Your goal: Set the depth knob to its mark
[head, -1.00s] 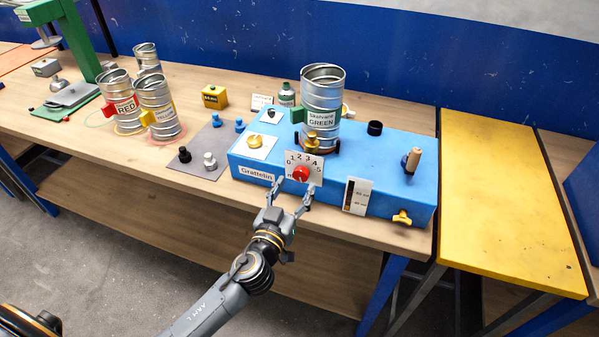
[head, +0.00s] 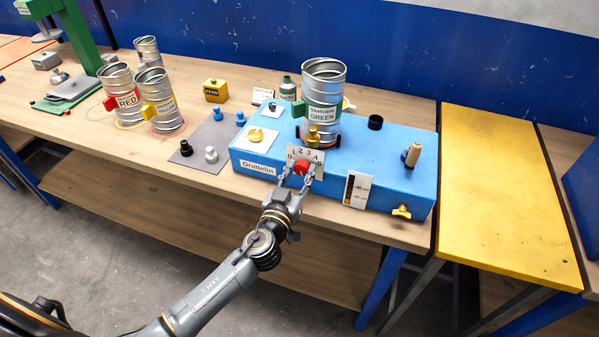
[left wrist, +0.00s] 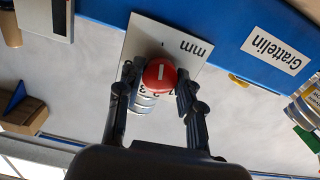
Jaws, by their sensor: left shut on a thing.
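The red depth knob (head: 301,168) sits on a white dial plate (head: 318,158) with numbers, on the front of the blue Grattelin machine (head: 385,165). My left gripper (head: 299,176) is shut on the knob, one finger on each side. In the left wrist view, the picture is turned over: the red knob (left wrist: 159,74) shows a short white line on its face, between the two dark fingers of my left gripper (left wrist: 157,90). The fingers and knob cover part of the numbers, so I cannot read the setting exactly. My right gripper is out of view.
A duct piece labelled green (head: 323,95) stands on the machine above the dial. A small scale plate (head: 357,190) and a yellow wing knob (head: 401,211) are right of the dial. The yellow table (head: 510,200) at right is bare.

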